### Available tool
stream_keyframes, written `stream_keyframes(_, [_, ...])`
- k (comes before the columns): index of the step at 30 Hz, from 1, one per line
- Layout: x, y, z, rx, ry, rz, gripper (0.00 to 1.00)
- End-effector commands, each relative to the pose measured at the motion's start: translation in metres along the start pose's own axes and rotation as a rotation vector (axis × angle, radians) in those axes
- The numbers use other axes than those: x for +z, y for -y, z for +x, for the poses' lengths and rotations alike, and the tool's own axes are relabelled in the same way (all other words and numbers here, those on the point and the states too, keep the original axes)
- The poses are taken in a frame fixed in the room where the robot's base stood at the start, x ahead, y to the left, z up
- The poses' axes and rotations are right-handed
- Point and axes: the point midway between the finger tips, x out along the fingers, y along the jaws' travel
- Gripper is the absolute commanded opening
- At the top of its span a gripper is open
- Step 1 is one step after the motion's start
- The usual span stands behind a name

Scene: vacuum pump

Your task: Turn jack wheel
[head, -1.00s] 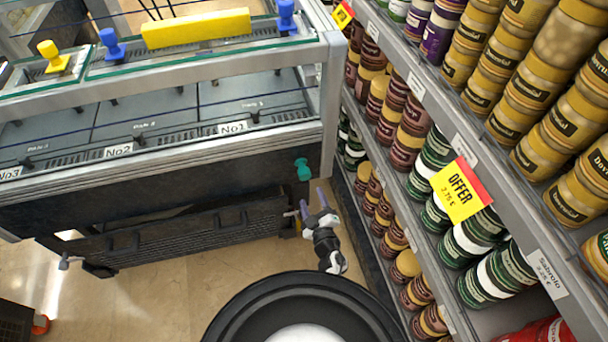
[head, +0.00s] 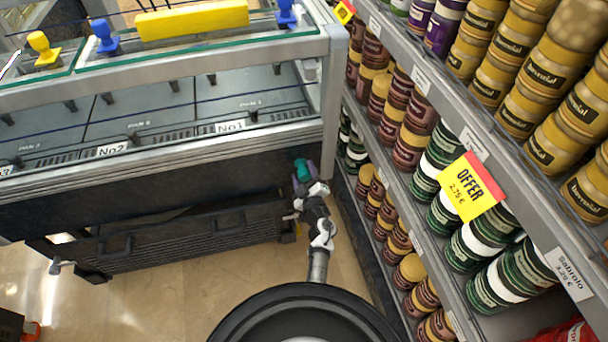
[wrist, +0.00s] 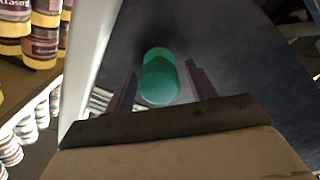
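The green jack wheel (head: 302,169) sits on the dark front panel of the glass-topped machine in the head view, low near its right corner post. In the wrist view the wheel (wrist: 160,77) is a rounded green knob lying between my two fingertips. My gripper (head: 301,182) is right at the wheel in the head view and partly covers it. In the wrist view my gripper (wrist: 160,85) is open, with a finger on each side of the wheel and dark gaps between. Whether the fingertips reach fully past the wheel I cannot tell.
Shelves of jars (head: 408,135) with a yellow offer sign (head: 467,187) stand close on the right of my arm. A metal corner post (head: 333,110) is just right of the wheel. A dark ribbed unit (head: 190,237) is below left. Tiled floor (head: 190,285) is free in front.

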Motion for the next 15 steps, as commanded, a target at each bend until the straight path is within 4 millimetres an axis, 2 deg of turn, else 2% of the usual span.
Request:
stream_keyframes(1, [0.0, 0.0, -0.0002, 0.0, 0.0, 0.0, 0.48])
stream_keyframes(9, [0.0001, 0.0, -0.0003, 0.0, 0.0, 0.0, 0.14])
stream_keyframes(15, [0.0001, 0.0002, -0.0004, 0.0, 0.0, -0.012, 0.14])
